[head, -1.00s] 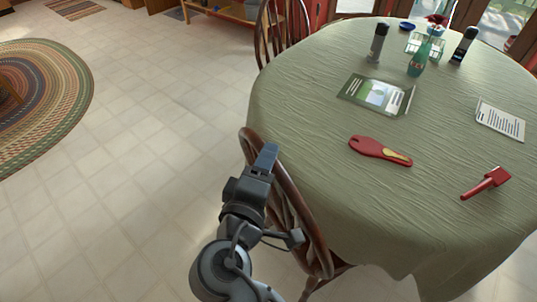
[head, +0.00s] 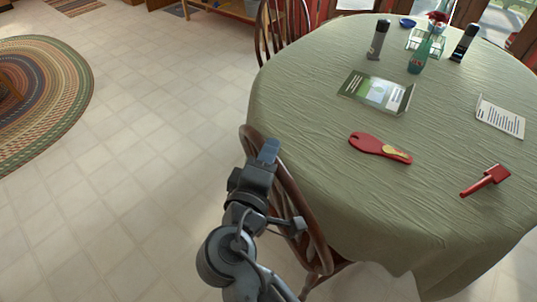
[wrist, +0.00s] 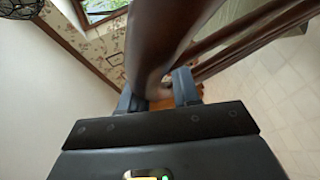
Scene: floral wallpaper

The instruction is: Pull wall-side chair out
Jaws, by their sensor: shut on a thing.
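A dark brown wooden chair (head: 314,240) with a curved back stands at the near left edge of the round table, its back partly hidden by my arm. My gripper (head: 268,152) is at the top of this chair's back. In the wrist view, the brown back rail (wrist: 160,40) passes between the two fingers of my gripper (wrist: 156,92), which is shut on it. A second brown chair (head: 262,40) stands at the far left side of the table, apart from my gripper. I cannot tell from these frames which chair is the wall-side one.
The round table (head: 300,110) has a green cloth hanging low beside the gripped chair. Tiled floor (head: 150,150) is open to the left, up to a braided rug (head: 75,85).

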